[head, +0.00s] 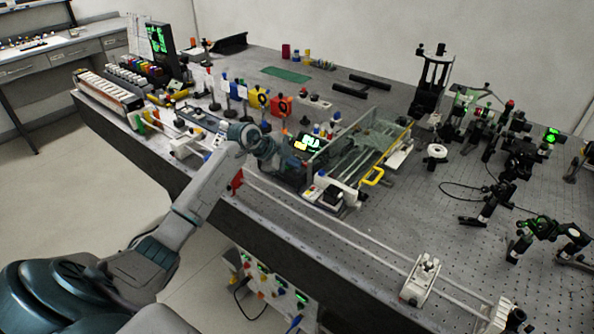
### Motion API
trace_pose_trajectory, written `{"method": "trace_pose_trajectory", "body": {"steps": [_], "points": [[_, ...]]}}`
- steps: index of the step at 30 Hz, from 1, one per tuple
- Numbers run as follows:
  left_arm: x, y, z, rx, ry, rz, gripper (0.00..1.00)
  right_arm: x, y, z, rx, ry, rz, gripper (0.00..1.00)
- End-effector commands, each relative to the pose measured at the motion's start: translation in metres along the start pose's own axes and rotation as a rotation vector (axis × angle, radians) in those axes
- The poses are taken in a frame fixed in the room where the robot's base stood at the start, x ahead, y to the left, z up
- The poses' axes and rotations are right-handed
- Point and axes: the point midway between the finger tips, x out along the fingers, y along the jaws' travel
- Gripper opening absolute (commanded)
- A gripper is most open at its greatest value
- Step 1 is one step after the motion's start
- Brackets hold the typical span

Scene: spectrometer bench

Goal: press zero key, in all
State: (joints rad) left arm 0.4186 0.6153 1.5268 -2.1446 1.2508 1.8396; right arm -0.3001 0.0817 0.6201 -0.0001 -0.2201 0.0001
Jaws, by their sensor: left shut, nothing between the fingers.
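My left arm reaches in from the lower left over the bench's front edge. My left gripper (296,179) is shut and empty, low over the bench, just left of a small white-and-black unit (331,196). A small instrument with a lit green display (311,141) and a yellow patch (300,147) stands just behind the gripper. The zero key cannot be made out at this size, and the wrist may hide part of the instrument. I cannot tell whether the fingertips touch anything. My right gripper is out of view.
Coloured blocks (281,105) and several posts stand behind the wrist. A long rail (330,232) runs along the front edge. Optics mounts (487,205) fill the right side.

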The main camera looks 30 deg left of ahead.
Motion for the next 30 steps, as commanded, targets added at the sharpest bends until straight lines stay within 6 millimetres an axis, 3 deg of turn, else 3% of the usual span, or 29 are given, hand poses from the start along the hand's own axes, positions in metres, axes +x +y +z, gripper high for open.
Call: {"method": "trace_pose_trajectory", "body": {"steps": [30], "points": [[0.0058, 0.0046, 0.0045, 0.000, -0.001, 0.001, 0.00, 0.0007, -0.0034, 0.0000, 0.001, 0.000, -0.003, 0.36]]}}
